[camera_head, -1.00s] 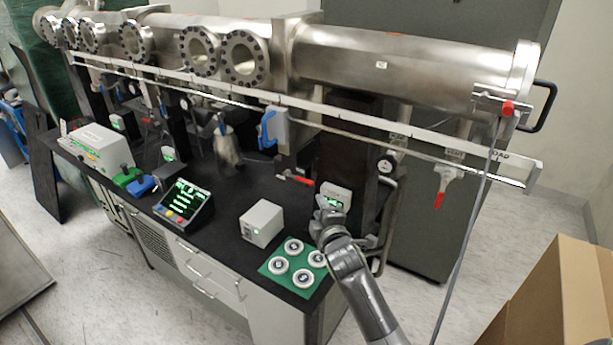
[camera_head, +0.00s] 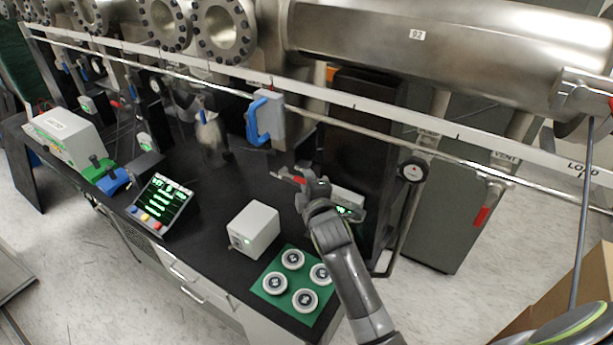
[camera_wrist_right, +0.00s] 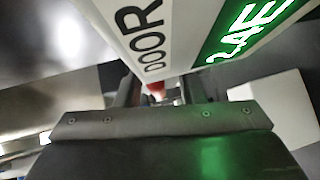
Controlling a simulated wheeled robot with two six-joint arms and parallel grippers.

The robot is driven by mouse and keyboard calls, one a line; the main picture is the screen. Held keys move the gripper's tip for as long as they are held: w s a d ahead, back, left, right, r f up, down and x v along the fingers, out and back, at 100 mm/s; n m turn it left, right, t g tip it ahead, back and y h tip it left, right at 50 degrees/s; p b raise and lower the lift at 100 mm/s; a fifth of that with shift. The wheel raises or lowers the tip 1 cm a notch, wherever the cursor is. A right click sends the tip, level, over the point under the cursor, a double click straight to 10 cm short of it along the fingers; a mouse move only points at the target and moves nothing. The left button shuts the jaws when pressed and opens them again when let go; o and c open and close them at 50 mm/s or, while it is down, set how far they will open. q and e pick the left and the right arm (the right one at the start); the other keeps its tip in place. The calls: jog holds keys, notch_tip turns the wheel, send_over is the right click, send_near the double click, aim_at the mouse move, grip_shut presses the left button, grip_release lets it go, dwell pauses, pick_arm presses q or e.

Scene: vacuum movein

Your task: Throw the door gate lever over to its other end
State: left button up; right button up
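The door gate lever is a short metal bar with a red grip (camera_head: 298,181), low over the black bench in the head view. My right gripper (camera_head: 309,187) is right beside the grip and partly covers the box behind it. In the right wrist view the red grip (camera_wrist_right: 156,88) shows small between the two dark fingers (camera_wrist_right: 158,92), which stand apart. I cannot see whether they touch it. A white box marked DOOR (camera_wrist_right: 150,38) with a lit green display fills the top of that view. My left gripper is not in view.
A steel tube (camera_head: 400,35) and a long rail (camera_head: 390,108) run above the bench. A white box (camera_head: 254,230) and a green mat (camera_head: 262,287) with several round weights lie left of my right arm.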

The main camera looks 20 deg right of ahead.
jog(key=shift+s+r, duration=0.1)
jog(key=shift+s+a, duration=0.1)
jog(key=shift+s, duration=0.05)
jog(key=shift+c, duration=0.4)
grip_shut()
